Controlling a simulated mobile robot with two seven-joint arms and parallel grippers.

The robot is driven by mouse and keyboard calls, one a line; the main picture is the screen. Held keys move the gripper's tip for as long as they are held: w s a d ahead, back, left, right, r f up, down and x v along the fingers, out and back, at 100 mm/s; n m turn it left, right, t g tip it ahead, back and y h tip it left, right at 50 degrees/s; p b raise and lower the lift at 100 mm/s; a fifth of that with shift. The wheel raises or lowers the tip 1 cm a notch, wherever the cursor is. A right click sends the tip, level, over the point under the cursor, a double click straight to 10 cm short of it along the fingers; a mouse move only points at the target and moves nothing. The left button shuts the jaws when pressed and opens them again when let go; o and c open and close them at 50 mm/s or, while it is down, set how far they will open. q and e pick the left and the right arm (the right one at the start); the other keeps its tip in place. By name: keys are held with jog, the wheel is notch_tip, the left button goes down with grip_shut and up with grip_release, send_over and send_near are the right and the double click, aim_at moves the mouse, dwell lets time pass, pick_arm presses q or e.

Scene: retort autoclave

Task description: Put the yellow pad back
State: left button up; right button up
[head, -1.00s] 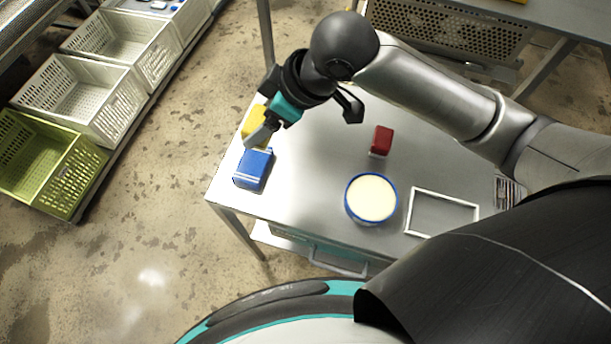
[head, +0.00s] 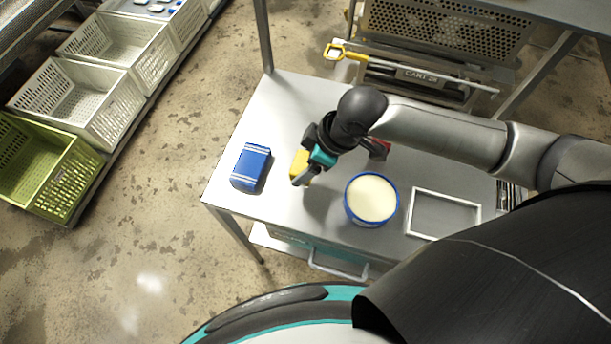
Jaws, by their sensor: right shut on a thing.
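The yellow pad (head: 299,164) is held in my right gripper (head: 315,165), above the metal table and to the right of the blue pad. Part of the yellow pad is hidden behind the gripper. The blue pad (head: 251,167) lies near the table's left edge, apart from the gripper. A red block (head: 382,146) is on the table just right of the gripper and partly covered by it. My left gripper is not in view.
A round blue-rimmed tub with cream contents (head: 371,199) stands right of and in front of the gripper. An empty white rectangular frame (head: 444,236) lies on the table (head: 290,105) farther right. The table's back left is clear. Crates (head: 75,105) line the left.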

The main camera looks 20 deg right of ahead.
notch_tip(320, 180, down, 6)
jog(key=shift+r+b, duration=0.15)
jog(key=shift+b, duration=0.45)
jog(key=o, duration=1.1)
jog(key=shift+r, duration=0.1)
jog(key=p+v, duration=0.2)
jog(key=v, duration=1)
jog(key=shift+w+p, duration=0.1)
jog(key=shift+p, duration=0.3)
